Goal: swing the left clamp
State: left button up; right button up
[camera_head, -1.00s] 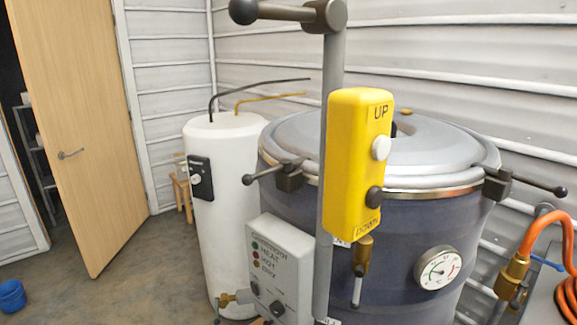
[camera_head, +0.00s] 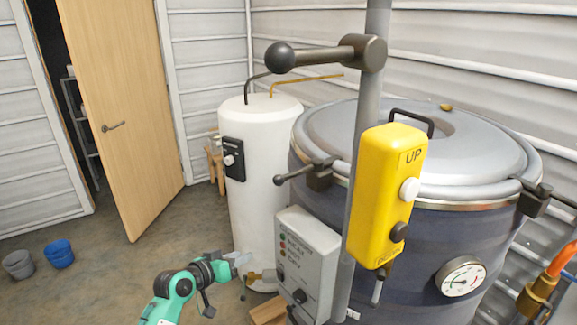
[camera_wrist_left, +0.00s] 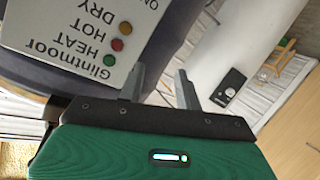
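The left clamp (camera_head: 318,175) sits on the left rim of the large dark vessel (camera_head: 425,235). Its dark handle with a ball end (camera_head: 281,180) sticks out to the left. My left gripper (camera_head: 243,262) is at the lower middle of the head view, below the clamp and left of the grey control box (camera_head: 308,258). In the wrist view the two grey fingers of the left gripper (camera_wrist_left: 160,86) stand apart with nothing between them. The clamp cannot be made out in the wrist view. My right gripper is not in view.
A yellow UP/DOWN pendant (camera_head: 388,195) hangs by a grey post (camera_head: 365,120) with a ball-ended lever (camera_head: 318,55). A white cylinder tank (camera_head: 262,200) stands behind the gripper. Another clamp (camera_head: 535,197) is on the right rim. Open floor lies to the left, with two buckets (camera_head: 60,254).

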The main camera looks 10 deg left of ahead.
pick_arm(q)
jog(key=s+d+r+m+t+h+p, duration=0.1)
jog(key=s+d+r+m+h, duration=0.15)
jog(key=r, duration=1.35)
jog(key=m+h+p, duration=0.1)
jog(key=m+h, duration=0.2)
send_near(288, 177)
jog(key=shift+n, duration=0.25)
jog(key=p+x, duration=0.2)
jog(key=x, duration=0.2)
jog(key=p+x, duration=0.3)
jog(key=x, duration=0.2)
jog(key=shift+w+a+p, duration=0.2)
jog(key=shift+w+p, duration=0.1)
jog(key=shift+w, duration=0.05)
jog(key=shift+w+d+f, duration=0.15)
jog(key=shift+w+d, duration=0.25)
jog(key=shift+w, duration=0.05)
grip_shut()
